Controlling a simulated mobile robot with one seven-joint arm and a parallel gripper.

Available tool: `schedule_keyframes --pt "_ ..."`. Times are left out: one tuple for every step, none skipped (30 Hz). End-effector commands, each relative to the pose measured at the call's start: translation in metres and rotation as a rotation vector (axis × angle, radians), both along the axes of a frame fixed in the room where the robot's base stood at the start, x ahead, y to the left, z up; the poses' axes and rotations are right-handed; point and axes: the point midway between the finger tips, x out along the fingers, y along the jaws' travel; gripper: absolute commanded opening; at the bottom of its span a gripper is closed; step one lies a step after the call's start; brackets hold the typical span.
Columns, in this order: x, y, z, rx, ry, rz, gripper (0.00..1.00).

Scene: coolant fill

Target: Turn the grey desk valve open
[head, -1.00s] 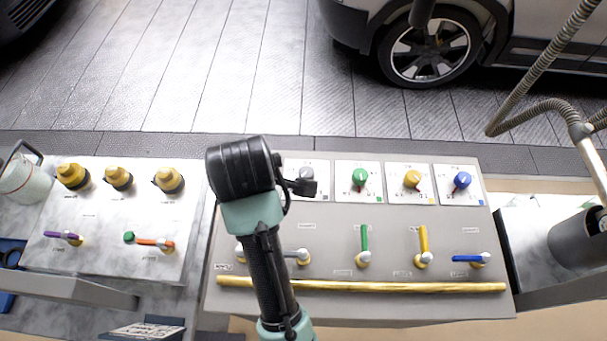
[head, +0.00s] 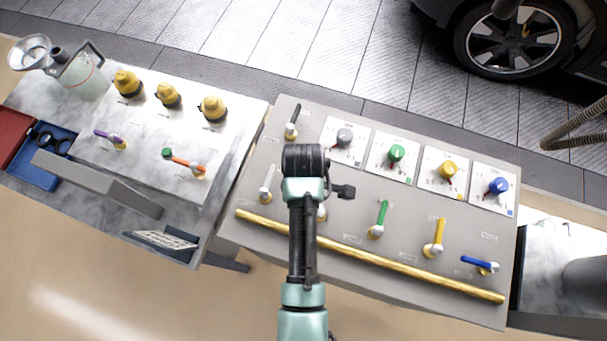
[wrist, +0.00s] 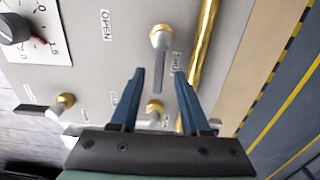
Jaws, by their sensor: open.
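The grey desk valve shows in the wrist view as a brass and silver hub with a grey lever (wrist: 163,68). Its lever points down the picture towards my gripper, close to the SHUT label. In the head view the valve (head: 322,213) is mostly hidden behind my arm; only a bit of it shows. My gripper (wrist: 159,76) is open, its two blue fingers to either side of the lever's end in the picture. I cannot tell whether they touch it or are still above it. The head view hides the fingers.
A white lever valve (head: 266,190) and a black one (head: 291,128) are close by. Green (head: 380,218), yellow (head: 436,235) and blue (head: 482,265) lever valves are to the right. A brass rail (head: 400,270) runs along the desk's front. Dials line its back.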

Motion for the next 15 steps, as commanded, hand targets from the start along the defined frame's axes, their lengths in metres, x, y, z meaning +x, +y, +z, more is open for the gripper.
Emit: schedule_keyframes --pt "0.000 0.000 -0.005 0.000 0.000 0.000 0.46" --pt "0.000 0.000 -0.008 0.000 0.001 0.000 0.46" --pt "0.000 0.000 -0.011 0.000 0.000 0.000 0.46" --pt "0.000 0.000 -0.013 0.000 -0.001 0.000 0.46" --pt "0.000 0.000 -0.015 0.000 0.000 0.000 0.46" --pt "0.000 0.000 -0.017 0.000 0.000 0.000 0.46" --pt "0.000 0.000 -0.017 0.000 -0.001 0.000 0.46" --pt "0.001 0.000 -0.018 0.000 -0.002 0.000 0.46" --pt "0.001 0.000 -0.018 0.000 -0.002 0.000 0.46" --pt "0.001 0.000 -0.019 0.000 -0.003 -0.001 0.46" --pt "0.001 0.000 -0.019 0.000 -0.003 -0.001 0.46" --pt "0.001 0.000 -0.019 0.000 -0.003 0.000 0.46" --pt "0.001 0.000 -0.019 0.000 -0.003 -0.001 0.46" --pt "0.001 0.000 -0.019 0.000 -0.003 -0.001 0.46" --pt "0.001 0.000 -0.019 0.000 -0.003 -0.001 0.46"
